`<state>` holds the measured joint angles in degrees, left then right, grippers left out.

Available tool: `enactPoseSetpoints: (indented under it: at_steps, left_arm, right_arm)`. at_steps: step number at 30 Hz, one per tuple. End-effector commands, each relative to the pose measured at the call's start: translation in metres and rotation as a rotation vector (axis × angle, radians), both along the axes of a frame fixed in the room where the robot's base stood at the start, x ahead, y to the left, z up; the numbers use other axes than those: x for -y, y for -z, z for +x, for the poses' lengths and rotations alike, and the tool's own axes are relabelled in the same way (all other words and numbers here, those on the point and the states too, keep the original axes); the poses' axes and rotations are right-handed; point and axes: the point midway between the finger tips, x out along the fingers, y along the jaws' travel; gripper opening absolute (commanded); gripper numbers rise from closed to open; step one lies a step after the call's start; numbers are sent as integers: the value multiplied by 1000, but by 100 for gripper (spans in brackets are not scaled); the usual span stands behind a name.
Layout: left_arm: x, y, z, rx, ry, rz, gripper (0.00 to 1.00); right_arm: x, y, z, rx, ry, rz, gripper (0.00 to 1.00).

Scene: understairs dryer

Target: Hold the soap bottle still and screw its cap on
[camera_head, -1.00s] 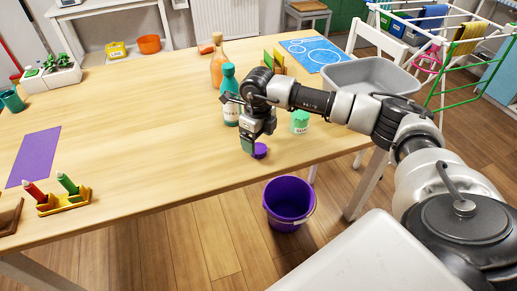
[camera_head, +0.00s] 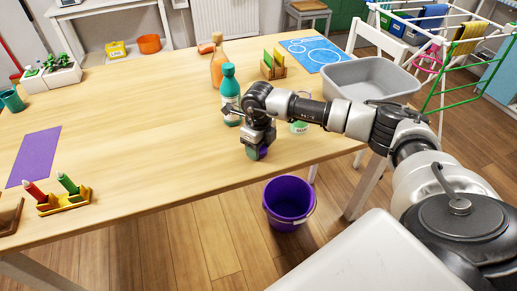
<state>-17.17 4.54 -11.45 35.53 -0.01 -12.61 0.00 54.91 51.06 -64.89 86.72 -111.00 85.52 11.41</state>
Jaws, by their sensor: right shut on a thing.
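A teal bottle (camera_head: 229,88) with a pale label stands upright on the table, just left of and behind my right gripper. I cannot read its label. An amber bottle (camera_head: 217,68) with a narrow neck stands behind it. A small round purple cap (camera_head: 263,153) is at the table's front part. My right gripper (camera_head: 257,151) points down and is shut on the purple cap, hiding most of it. The cap is at or very near the tabletop. My left gripper is not in view.
A small green-lidded jar (camera_head: 300,126) stands right of the gripper, partly behind my arm. A grey basin (camera_head: 370,78) is at the table's right end. A purple bucket (camera_head: 288,204) stands on the floor below the front edge. The table's middle left is clear.

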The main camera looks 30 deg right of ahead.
Motion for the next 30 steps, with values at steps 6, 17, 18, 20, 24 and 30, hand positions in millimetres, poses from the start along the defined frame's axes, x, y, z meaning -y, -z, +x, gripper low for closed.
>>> enactPoseSetpoints:
  at_steps: [6,17,18,20,24,30]
  left_arm:
    - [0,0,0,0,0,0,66]
    - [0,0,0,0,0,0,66]
    - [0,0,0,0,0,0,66]
    - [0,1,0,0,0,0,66]
    - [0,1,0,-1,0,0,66]
    - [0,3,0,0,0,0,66]
  right_arm:
    - [0,0,0,0,0,0,29]
    - [0,-16,1,3,-1,0,29]
    - [0,-21,1,4,-1,0,29]
    - [1,-32,1,4,0,0,29]
    - [9,-51,-17,1,1,-4,29]
    - [26,-80,-62,1,0,-4,29]
